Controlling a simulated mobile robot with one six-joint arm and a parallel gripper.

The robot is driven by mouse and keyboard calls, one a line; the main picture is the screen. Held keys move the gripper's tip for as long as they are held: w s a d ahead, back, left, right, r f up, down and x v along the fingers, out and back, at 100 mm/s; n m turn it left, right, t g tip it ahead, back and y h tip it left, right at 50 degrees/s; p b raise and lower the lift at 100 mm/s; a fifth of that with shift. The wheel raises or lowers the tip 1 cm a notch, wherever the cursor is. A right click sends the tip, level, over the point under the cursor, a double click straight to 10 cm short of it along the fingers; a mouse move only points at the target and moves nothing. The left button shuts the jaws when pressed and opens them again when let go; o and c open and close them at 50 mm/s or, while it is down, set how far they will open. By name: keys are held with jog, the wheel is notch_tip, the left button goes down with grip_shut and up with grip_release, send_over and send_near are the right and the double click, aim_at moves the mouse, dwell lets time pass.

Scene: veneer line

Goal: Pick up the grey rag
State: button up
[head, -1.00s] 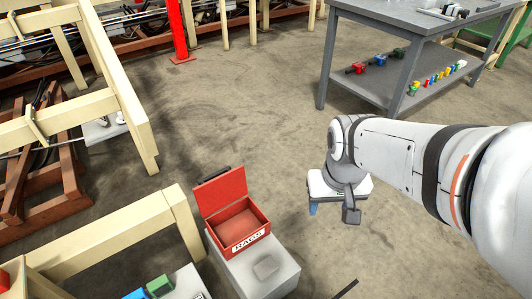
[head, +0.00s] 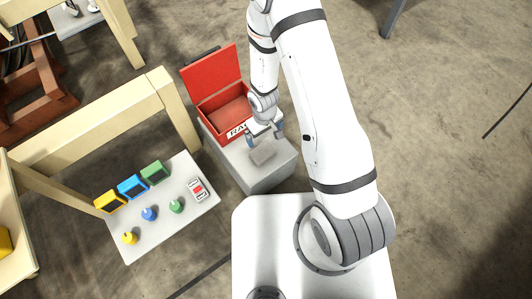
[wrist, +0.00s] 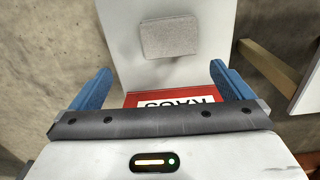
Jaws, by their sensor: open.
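The grey rag (head: 263,154) lies flat on the light grey block (head: 250,178), in front of the red bin. It shows whole in the wrist view (wrist: 169,37) as a small grey rectangle, above the gap between the fingers. My gripper (head: 266,138) hangs over the block beside the rag, its blue fingers spread.
The open red bin (head: 228,107), labelled RAGS, stands on the block right behind the rag, its lid raised. A small table (head: 150,217) with coloured boxes and knobs is at the left. A cream beam frame (head: 95,125) stands beside it.

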send_over(263, 151)
notch_tip(263, 151, down, 5)
jog(key=shift+s+a+r+b, duration=0.1)
jog(key=shift+s+r+b, duration=0.05)
jog(key=shift+b, duration=0.25)
jog(key=f+b, duration=0.4)
jog(key=f, duration=0.1)
jog(key=f+b, duration=0.2)
jog(key=shift+w+f+b, duration=0.2)
jog(key=shift+w+b, duration=0.05)
jog(key=shift+b, duration=0.05)
jog(key=shift+r, duration=0.1)
jog(key=c, duration=0.9)
